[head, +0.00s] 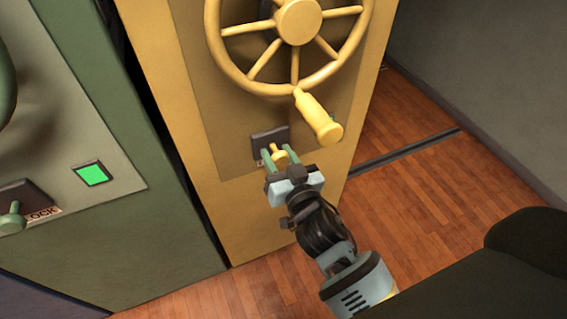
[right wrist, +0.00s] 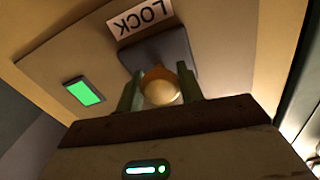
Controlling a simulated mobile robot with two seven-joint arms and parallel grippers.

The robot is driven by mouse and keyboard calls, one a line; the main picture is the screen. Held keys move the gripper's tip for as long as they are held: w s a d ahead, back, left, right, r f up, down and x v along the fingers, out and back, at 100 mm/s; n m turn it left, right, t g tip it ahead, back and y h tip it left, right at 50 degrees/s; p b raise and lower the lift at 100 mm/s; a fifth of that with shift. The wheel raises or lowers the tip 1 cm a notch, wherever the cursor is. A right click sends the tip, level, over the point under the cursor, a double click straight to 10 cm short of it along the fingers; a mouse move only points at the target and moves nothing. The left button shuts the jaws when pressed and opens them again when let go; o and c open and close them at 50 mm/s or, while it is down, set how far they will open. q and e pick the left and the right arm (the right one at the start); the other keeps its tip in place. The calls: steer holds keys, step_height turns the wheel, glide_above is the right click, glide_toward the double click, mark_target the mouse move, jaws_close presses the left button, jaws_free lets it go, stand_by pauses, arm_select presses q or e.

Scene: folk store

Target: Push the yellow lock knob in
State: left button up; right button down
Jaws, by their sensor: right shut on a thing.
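The yellow lock knob (head: 279,154) sticks out of a dark plate (head: 262,139) low on the yellow cabinet's front, below the yellow wheel. My right gripper (head: 279,156) is at the knob, with one green finger on each side of it, shut on it. In the right wrist view the knob (right wrist: 160,88) shows as a round end between the two fingers (right wrist: 160,90), in front of the dark plate (right wrist: 158,52). A LOCK label (right wrist: 139,18) is beside the plate. My left gripper is not in view.
The yellow wheel (head: 225,60) with its handle (head: 318,115) is just above my right gripper. A green light (right wrist: 84,92) is lit beside the plate. A green cabinet (head: 130,245) with its own green knob (head: 12,222) stands at left. Wooden floor (head: 400,190) is open at right.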

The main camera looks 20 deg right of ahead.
mark_target(281, 162)
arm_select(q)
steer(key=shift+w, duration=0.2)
arm_select(e)
steer(key=shift+w+r, duration=0.1)
steer(key=c, duration=1.3)
jaws_free()
steer(key=shift+c, duration=0.2)
steer(key=o, duration=0.4)
steer(key=shift+w, duration=0.15)
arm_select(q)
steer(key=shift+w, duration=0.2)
arm_select(e)
steer(key=shift+o, duration=0.2)
steer(key=shift+s, duration=0.55)
steer(key=s, duration=0.5)
steer(key=shift+s+d, duration=0.1)
steer(key=shift+s, duration=0.25)
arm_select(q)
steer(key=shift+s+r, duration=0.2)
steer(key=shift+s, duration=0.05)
arm_select(e)
steer(key=shift+s, duration=0.6)
